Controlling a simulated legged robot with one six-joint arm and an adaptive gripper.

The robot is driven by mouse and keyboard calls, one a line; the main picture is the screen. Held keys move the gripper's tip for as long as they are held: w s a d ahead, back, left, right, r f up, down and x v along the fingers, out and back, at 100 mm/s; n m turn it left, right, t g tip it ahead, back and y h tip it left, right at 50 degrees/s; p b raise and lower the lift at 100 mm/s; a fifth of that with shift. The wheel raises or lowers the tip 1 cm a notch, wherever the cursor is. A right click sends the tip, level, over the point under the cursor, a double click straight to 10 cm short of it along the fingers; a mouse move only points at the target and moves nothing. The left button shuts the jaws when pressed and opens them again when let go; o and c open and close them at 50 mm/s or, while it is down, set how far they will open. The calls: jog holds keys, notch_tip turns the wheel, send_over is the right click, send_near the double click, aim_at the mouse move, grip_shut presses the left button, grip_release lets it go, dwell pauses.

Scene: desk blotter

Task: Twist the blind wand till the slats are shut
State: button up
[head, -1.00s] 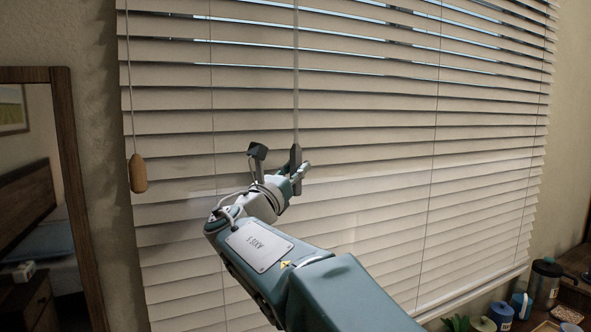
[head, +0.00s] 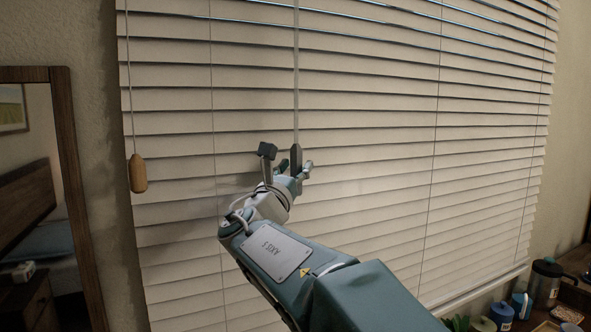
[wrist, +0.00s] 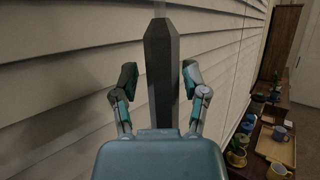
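The blind wand (head: 296,75) hangs in front of the slats, and its dark, tapered handle (head: 296,160) is at its lower end. My gripper (head: 287,159) is at the handle, one finger on each side. In the wrist view the handle (wrist: 162,75) stands upright between my fingers (wrist: 160,82), with narrow gaps beside it. The fingers look spread, not pressed on the handle. The slats (head: 370,130) are tilted nearly flat over one another; thin bright slivers show between the upper ones.
A pull cord with a wooden knob (head: 138,172) hangs at the left. A framed mirror (head: 75,200) is on the left wall. A sideboard at lower right holds a flask (head: 545,283) and several small items. In the wrist view a tray (wrist: 276,146) lies on it.

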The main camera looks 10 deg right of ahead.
jog(key=shift+f, duration=0.1)
jog(key=v, duration=1.2)
jog(key=shift+a, duration=0.1)
